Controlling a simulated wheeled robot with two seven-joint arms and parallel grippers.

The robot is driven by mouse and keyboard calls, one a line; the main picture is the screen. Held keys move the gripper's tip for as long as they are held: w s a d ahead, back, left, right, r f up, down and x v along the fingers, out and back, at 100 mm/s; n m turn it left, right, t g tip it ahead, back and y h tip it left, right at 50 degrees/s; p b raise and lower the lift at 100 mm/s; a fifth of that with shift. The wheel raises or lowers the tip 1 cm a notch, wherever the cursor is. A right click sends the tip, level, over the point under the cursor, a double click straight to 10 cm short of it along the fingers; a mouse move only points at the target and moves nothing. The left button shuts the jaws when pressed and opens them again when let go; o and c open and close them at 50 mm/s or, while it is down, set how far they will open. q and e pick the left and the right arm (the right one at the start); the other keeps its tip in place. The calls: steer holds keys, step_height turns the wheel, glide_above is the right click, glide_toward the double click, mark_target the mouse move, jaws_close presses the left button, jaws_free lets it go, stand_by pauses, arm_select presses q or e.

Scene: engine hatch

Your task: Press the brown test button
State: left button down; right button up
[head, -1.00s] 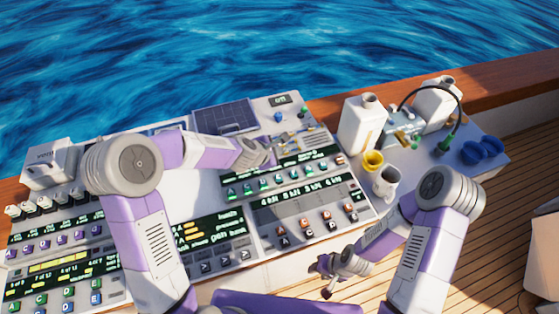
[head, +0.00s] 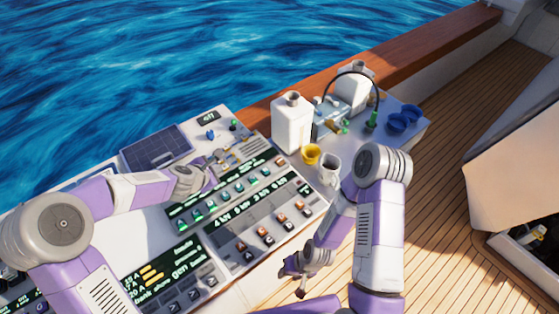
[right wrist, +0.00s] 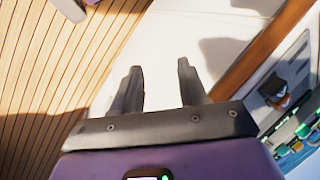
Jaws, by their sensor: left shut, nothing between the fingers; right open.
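The console's lower right section (head: 236,236) holds rows of small buttons, some with orange-brown caps, such as one brown button (head: 281,219). Their labels are too small to read, so I cannot tell which is the test button. My left gripper (head: 222,164) is shut and empty, over the upper part of the console beside small metal switches and above the row of green buttons. My right gripper (head: 298,284) is low in front of the console, apart from it. In the right wrist view, the right gripper (right wrist: 160,85) is open with nothing between its fingers.
A black hose (head: 350,74) arches there. Wooden deck (head: 440,215) lies open at the right.

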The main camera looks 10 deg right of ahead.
steer(key=shift+c, duration=0.3)
jaws_close()
stand_by(1.3)
